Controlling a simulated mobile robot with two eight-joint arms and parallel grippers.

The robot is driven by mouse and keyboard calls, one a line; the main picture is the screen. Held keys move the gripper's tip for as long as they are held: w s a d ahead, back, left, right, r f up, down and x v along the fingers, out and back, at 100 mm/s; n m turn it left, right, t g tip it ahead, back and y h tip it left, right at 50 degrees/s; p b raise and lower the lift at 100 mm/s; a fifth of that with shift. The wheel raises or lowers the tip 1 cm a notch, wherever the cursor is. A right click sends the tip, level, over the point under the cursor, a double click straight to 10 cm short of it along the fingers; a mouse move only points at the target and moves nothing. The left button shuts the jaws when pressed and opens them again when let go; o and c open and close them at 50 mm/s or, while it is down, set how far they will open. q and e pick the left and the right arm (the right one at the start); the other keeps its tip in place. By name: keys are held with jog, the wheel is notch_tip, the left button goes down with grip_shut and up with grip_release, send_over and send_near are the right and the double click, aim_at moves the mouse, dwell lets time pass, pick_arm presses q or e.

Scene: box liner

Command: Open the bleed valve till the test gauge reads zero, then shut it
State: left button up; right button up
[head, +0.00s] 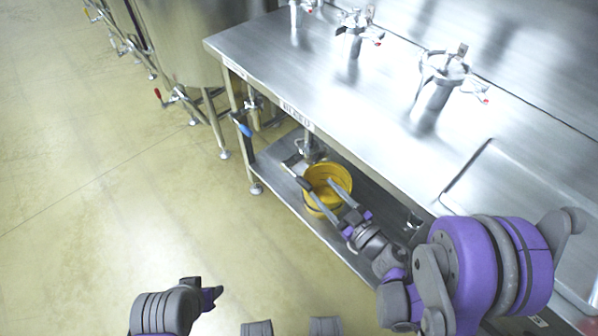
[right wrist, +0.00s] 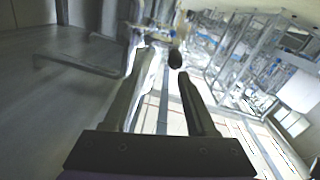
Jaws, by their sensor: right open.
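A valve with a blue handle (head: 242,126) shows at the table's left end in the head view. A metal fitting (head: 311,148) hangs under the table edge, below a label too small to read surely. I cannot tell which is the bleed valve. No test gauge face can be made out. My right gripper (head: 306,173) is open, reaching under the table edge over the yellow bucket. In the right wrist view a dark rounded knob (right wrist: 175,60) shows near the fingertips (right wrist: 164,64); nothing is visibly gripped.
A yellow bucket (head: 340,177) stands on the steel table's lower shelf (head: 277,182). The tabletop (head: 330,85) carries several metal fittings. A steel tank (head: 195,40) with a red-handled valve (head: 158,96) stands left of the table. The floor at left is clear.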

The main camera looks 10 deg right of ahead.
aim_at(297, 177)
jog(key=shift+n+g+y, duration=0.4)
jog(key=shift+y, duration=0.1)
jog(key=x, duration=0.3)
jog(key=f+x, duration=0.1)
jog(key=x, duration=0.3)
jog(key=s+a+x, duration=0.1)
jog(key=x, duration=0.2)
jog(key=shift+w+a+f, duration=0.15)
jog(key=shift+w+a, duration=0.15)
jog(key=shift+w, duration=0.05)
grip_shut()
dwell(0.6)
